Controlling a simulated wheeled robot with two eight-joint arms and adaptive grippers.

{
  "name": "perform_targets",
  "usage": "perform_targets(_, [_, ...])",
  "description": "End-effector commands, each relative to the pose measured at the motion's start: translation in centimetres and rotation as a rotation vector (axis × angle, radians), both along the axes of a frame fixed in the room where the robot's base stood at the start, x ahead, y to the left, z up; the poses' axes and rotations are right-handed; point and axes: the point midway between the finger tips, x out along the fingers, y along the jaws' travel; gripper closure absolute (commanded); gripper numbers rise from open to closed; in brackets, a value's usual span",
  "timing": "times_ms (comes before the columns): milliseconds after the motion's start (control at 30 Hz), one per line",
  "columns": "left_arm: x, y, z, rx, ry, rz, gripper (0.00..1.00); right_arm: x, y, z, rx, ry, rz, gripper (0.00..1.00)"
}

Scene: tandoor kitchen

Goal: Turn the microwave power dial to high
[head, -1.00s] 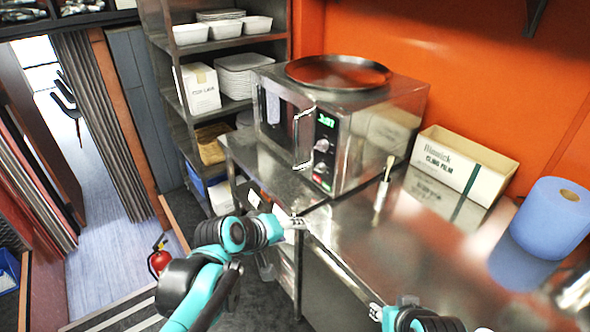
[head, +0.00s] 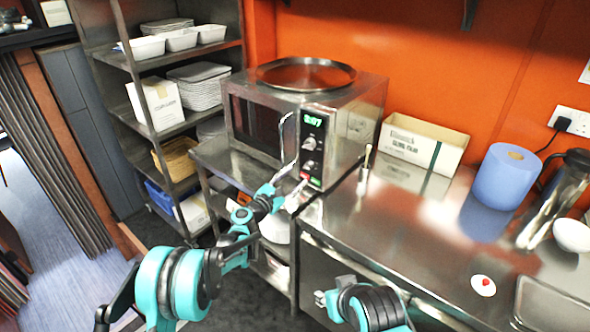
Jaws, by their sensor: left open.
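The knob markings are too small to read. My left gripper (head: 296,193) is open just below and in front of the panel's lower end, apart from both dials as far as I can see. My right gripper (head: 323,298) is low at the counter's front; its fingers are too small to read.
A round dark tray (head: 305,73) lies on the microwave. A brush (head: 365,170) stands close to its right side. The counter's middle is mostly clear.

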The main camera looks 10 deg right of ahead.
Motion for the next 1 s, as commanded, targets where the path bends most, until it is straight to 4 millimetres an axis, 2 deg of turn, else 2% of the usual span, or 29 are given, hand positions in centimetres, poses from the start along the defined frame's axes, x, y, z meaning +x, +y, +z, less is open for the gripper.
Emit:
perform_targets(500, [4.7,-5.3,-0.2,-0.001,0.001,0.000,0.53,0.0,0.0,-1.9,0.000,0.000,0.000,0.63])
perform_targets(833, [5.0,-5.7,0.0,0.000,0.000,0.000,0.53,0.0,0.0,-1.9,0.000,0.000,0.000,0.63])
perform_targets(867, [5.0,-5.7,0.0,0.000,0.000,0.000,0.55,0.0,0.0,-1.9,0.000,0.000,0.000,0.63])
perform_targets(1000, [5.0,-5.7,0.0,0.000,0.000,0.000,0.92,0.0,0.0,-1.9,0.000,0.000,0.000,0.63])
